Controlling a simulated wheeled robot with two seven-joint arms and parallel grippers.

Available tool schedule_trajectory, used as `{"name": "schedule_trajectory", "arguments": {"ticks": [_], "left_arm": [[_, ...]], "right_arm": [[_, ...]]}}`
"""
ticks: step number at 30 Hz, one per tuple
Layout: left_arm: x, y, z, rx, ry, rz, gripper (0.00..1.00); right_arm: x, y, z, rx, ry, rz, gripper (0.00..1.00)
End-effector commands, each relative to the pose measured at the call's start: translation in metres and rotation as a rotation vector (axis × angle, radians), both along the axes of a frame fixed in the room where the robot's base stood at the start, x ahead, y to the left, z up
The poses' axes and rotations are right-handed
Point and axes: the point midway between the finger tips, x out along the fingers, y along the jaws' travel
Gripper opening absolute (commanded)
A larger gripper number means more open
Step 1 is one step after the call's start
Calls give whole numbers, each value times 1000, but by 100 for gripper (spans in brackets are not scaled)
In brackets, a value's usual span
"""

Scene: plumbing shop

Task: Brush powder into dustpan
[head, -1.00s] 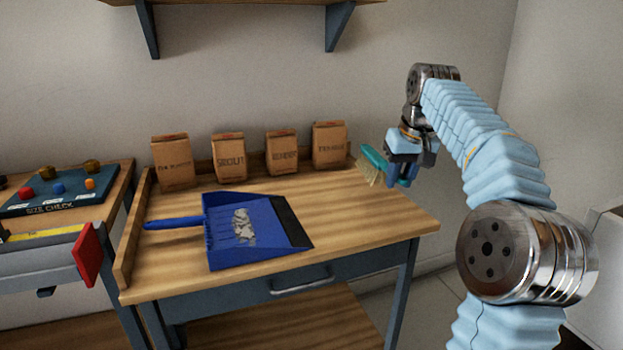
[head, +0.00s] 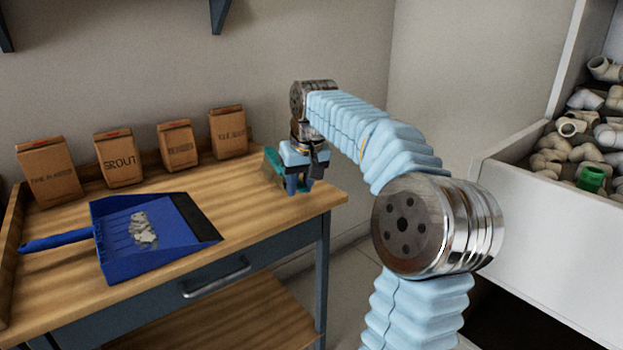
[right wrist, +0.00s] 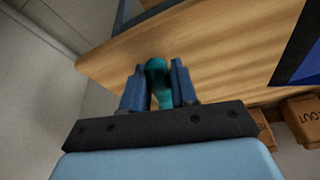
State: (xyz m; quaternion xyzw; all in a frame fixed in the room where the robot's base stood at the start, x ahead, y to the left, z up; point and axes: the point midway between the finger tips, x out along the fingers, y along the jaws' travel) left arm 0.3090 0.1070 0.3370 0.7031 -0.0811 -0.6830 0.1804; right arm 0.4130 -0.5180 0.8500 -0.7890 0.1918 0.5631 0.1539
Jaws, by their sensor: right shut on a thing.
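A blue dustpan (head: 165,258) lies on the wooden workbench (head: 240,225), its handle pointing left and its dark lip to the right. A heap of grey-white powder (head: 143,230) lies inside the pan. My right gripper (head: 298,188) is shut on the teal brush (head: 272,165) near the bench's right end. In the right wrist view the brush handle (right wrist: 158,80) sits between the two blue fingers. The bristles are mostly hidden or blurred in the head view. I see no powder on the bare bench top. My left gripper is not in view.
Several brown paper bags (head: 120,158) stand along the back of the bench. A drawer handle (head: 215,277) is on its front. A white bin of pipe fittings (head: 560,215) stands at the right. The bench between dustpan and brush is clear.

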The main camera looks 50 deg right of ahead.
Motion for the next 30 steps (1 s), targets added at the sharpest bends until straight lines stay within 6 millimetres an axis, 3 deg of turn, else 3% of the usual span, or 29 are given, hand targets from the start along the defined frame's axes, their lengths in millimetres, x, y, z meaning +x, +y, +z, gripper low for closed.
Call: {"name": "schedule_trajectory", "arguments": {"ticks": [10, 30], "left_arm": [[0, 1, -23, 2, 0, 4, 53], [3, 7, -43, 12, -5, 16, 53]], "right_arm": [[12, 56, -5, 3, 10, 4, 0], [38, 161, -3, 2, 10, 5, 0]]}}
